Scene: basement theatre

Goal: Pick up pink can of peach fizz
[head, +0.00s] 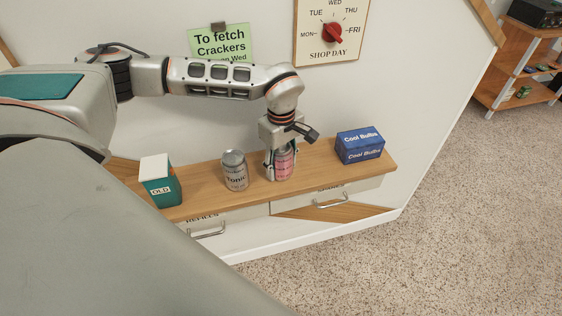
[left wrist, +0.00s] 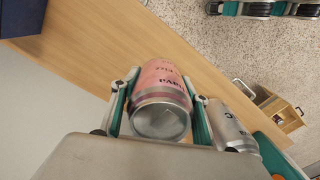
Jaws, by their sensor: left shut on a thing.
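The pink can (head: 284,164) stands on the wooden shelf between a grey can and a blue box in the head view. My left gripper (head: 281,163) reaches down over it from above and is shut on it, one finger on each side. In the left wrist view the pink can (left wrist: 161,98) sits between the two fingers of the left gripper (left wrist: 160,105), with its metal end facing the camera. Its printed label is only partly readable. The can appears to be on or very near the shelf; I cannot tell whether it touches. My right gripper is not in view.
The grey tonic can (head: 235,172) stands close on the left, also in the left wrist view (left wrist: 232,128). A green and white carton marked OLD (head: 161,186) is further left. The blue Cool Bulbs box (head: 360,146) is on the right. The shelf (head: 320,160) has drawers below; a wall stands behind.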

